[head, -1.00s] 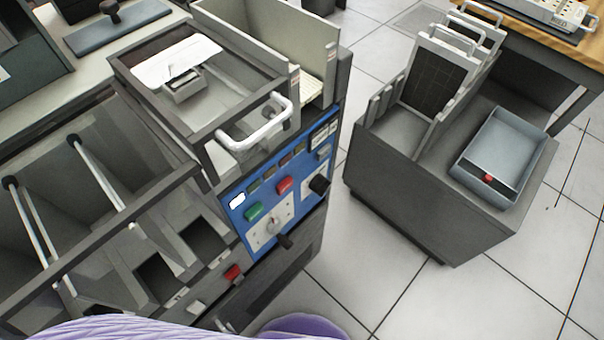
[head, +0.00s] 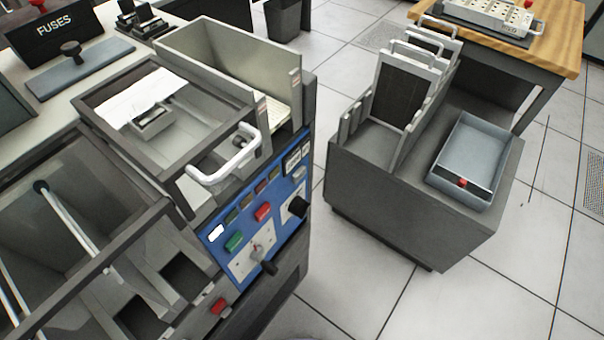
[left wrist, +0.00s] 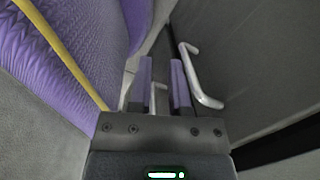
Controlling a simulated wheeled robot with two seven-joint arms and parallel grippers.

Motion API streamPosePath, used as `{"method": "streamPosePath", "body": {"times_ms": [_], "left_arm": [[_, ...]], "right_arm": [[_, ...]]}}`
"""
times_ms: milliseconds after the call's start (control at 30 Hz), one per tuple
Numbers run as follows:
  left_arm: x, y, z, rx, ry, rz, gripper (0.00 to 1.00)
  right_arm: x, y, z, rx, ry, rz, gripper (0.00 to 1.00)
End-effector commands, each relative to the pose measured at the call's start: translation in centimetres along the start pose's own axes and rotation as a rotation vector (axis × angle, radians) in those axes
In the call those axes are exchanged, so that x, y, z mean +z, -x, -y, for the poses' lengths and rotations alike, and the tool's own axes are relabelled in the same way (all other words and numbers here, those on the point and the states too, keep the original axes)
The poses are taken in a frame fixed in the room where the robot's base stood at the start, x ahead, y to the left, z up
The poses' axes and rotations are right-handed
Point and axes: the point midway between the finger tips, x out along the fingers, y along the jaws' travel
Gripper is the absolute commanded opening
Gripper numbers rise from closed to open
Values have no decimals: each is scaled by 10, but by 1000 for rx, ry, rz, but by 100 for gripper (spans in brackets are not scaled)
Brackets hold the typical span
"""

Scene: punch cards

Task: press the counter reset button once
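The blue control panel (head: 276,222) is on the front of the grey machine in the head view. It carries a green button (head: 234,242), a red button (head: 263,211), a black knob (head: 297,207), a dial with a dark handle (head: 258,254), and a small counter-like window (head: 292,159) with a small grey button (head: 299,174) below it. The labels are too small to read, so I cannot tell which is the counter reset. My left gripper (left wrist: 162,84) shows in the left wrist view, fingers apart with nothing held. Neither gripper shows in the head view.
A white handle (head: 226,160) sticks out above the panel. Another red button (head: 218,306) is lower on the machine. A grey cart (head: 400,205) with a tray (head: 491,143) stands to the right, with floor between. A pale handle (left wrist: 204,80) is close beside my left gripper.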

Motion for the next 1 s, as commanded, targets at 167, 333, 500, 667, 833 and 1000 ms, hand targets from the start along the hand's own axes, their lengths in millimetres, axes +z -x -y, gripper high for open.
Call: {"method": "streamPosePath", "body": {"times_ms": [167, 333, 500, 667, 833, 1000], "left_arm": [[-1, 0, 0, 0, 1, -1, 0], [-2, 0, -1, 2, 2, -3, 0], [-2, 0, -3, 5, 3, -4, 0], [-2, 0, -3, 5, 3, -4, 0], [-2, 0, -3, 5, 3, -4, 0], [-2, 0, -3, 4, 3, -4, 0]], "right_arm": [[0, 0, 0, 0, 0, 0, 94], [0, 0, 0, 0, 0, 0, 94], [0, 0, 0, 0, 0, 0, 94], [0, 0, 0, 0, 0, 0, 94], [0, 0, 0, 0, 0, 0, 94], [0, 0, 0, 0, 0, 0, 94]]}}
